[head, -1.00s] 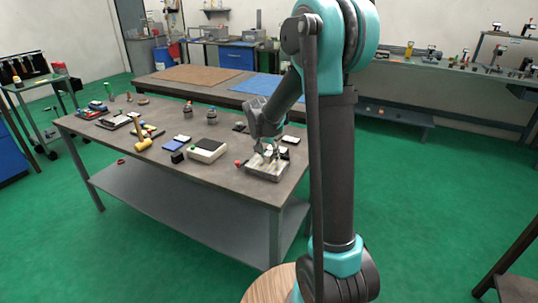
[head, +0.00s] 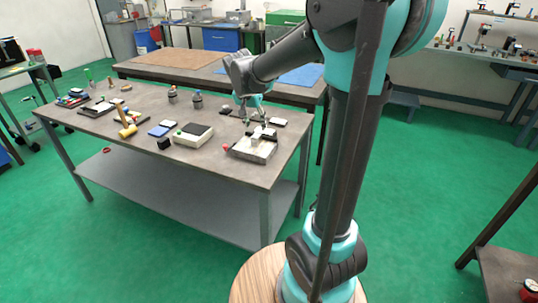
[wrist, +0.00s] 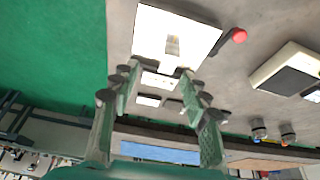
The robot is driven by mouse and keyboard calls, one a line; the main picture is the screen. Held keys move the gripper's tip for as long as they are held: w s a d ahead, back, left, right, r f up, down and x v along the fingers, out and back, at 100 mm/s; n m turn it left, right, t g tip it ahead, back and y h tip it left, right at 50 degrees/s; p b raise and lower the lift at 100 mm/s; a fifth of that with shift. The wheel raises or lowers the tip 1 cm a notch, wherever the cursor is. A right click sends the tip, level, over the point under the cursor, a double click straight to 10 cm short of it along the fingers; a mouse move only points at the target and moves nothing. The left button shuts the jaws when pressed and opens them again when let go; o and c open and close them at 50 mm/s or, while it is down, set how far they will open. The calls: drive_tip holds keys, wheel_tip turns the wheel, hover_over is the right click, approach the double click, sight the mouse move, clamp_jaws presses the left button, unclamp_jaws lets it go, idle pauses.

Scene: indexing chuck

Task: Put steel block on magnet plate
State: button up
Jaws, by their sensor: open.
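The magnet plate (head: 252,150) is a pale, low block with a red-knobbed lever, at the bench's front right corner. In the wrist view its bright top (wrist: 200,35) is at the upper middle.
A cream box with a dark top (head: 193,134) stands left of the plate. A black cube (head: 164,143), a blue pad (head: 158,130) and a yellow mallet (head: 127,128) lie farther left. The bench front is clear.

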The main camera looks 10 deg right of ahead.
drive_tip(key=s+d+f+n, duration=0.1)
drive_tip(key=s+f, duration=0.1)
drive_tip(key=s, duration=0.2)
drive_tip(key=s+d+f+n+y, duration=0.1)
drive_tip(key=s+d+f, duration=0.1)
drive_tip(key=s, duration=0.3)
drive_tip(key=s+d+f+n, duration=0.1)
drive_tip(key=s+f, duration=0.2)
drive_tip(key=s, duration=0.1)
drive_tip(key=shift+s+d+f, duration=0.2)
drive_tip(key=shift+d, duration=0.1)
drive_tip(key=s+f+n+y, duration=0.1)
drive_tip(key=s+f+n, duration=0.2)
drive_tip(key=s+f, duration=0.3)
drive_tip(key=s+d, duration=0.1)
drive_tip(key=s, duration=0.4)
drive_tip(key=shift+f+t, duration=0.3)
drive_tip(key=shift+f, duration=0.1)
